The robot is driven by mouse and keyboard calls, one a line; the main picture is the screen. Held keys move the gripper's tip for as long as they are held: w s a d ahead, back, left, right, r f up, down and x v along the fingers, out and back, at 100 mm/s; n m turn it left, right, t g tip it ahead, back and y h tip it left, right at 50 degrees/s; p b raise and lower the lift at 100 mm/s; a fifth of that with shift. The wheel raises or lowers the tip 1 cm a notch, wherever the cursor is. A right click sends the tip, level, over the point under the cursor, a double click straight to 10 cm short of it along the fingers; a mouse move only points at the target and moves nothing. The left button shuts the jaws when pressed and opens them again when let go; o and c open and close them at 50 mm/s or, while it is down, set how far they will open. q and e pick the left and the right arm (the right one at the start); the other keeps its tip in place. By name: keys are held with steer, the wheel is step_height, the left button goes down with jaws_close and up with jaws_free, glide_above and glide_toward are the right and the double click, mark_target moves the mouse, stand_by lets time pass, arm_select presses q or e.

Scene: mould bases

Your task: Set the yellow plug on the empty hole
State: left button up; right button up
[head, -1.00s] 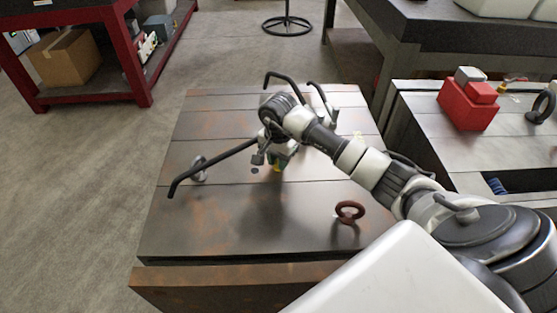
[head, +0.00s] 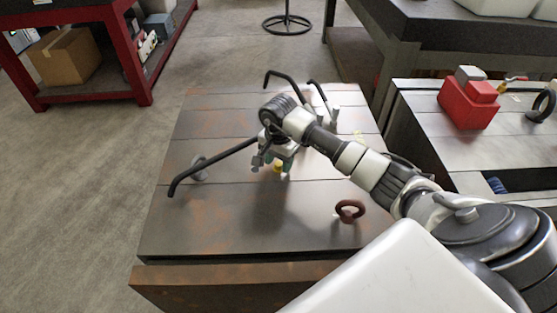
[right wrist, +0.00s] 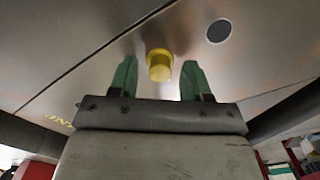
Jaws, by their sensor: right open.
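The yellow plug (head: 278,169) is on the top of the dark steel mould base (head: 215,225), below my right gripper (head: 272,166). In the right wrist view the yellow plug (right wrist: 160,66) lies between and just beyond the two green fingertips of my right gripper (right wrist: 160,75). The fingers are open, with a gap on each side of the plug. A dark round hole (right wrist: 219,31) shows in the plate, up and right of the plug in that view. The hole is hidden in the head view. I cannot tell how the plug's lower end sits. My left gripper is not in view.
A long black bar (head: 215,165) and bent black handles (head: 284,77) rise from the plate. A red block (head: 468,105) sits on the bench at right. The front left of the plate is clear.

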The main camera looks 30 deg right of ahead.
mark_target(279, 163)
step_height(279, 163, up, 12)
steer(key=shift+b, duration=0.45)
stand_by(0.4)
